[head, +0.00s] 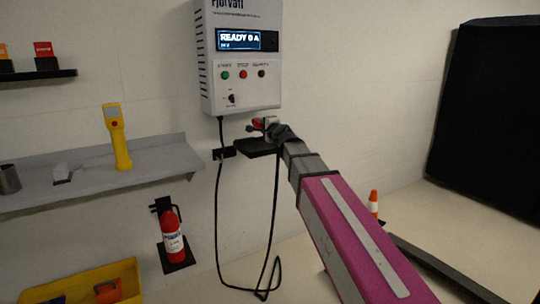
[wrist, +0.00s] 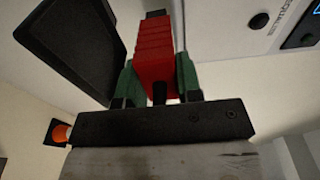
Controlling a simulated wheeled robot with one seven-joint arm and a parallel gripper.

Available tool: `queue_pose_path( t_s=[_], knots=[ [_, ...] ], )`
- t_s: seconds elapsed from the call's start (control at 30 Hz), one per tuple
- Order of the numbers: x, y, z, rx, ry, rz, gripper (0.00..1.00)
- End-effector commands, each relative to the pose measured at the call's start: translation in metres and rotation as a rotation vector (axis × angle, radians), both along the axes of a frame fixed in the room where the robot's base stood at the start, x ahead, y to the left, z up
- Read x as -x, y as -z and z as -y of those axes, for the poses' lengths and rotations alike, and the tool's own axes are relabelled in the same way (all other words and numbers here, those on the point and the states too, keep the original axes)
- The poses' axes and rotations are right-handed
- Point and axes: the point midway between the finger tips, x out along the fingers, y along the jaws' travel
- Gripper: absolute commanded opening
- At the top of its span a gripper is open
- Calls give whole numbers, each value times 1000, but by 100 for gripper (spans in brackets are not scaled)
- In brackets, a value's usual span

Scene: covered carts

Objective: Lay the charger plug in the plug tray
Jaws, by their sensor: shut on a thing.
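The charger plug (wrist: 157,55) is a red ribbed block with a short black stub of cable at its near end. In the wrist view it sits between the two green fingers of my gripper (wrist: 158,78), which is shut on it. In the head view my gripper (head: 266,126) is below the wall charger, with a bit of red plug (head: 257,124) showing. The plug tray looks to be the black ledge (head: 254,148) on the wall, just under my gripper; a dark rimmed panel (wrist: 72,42) at upper left in the wrist view may be it. Contact between plug and tray cannot be told.
The white wall charger (head: 240,55) hangs above. Its black cable (head: 217,230) droops in a long loop up to my gripper. A grey shelf (head: 85,178) with a yellow device (head: 118,138) and a red extinguisher (head: 172,235) are left. An orange cone (head: 373,202) stands right.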

Motion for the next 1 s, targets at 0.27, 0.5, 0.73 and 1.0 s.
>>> queue_pose_path(
  t_s=[0.27,0.5,0.73,1.0],
  knots=[
    [13,-4,-49,0,-98,0,0],
    [-12,19,-20,0,-99,-2,0],
    [-40,46,15,0,-99,-2,0],
    [-57,63,39,1,-101,0,0]
  ],
)
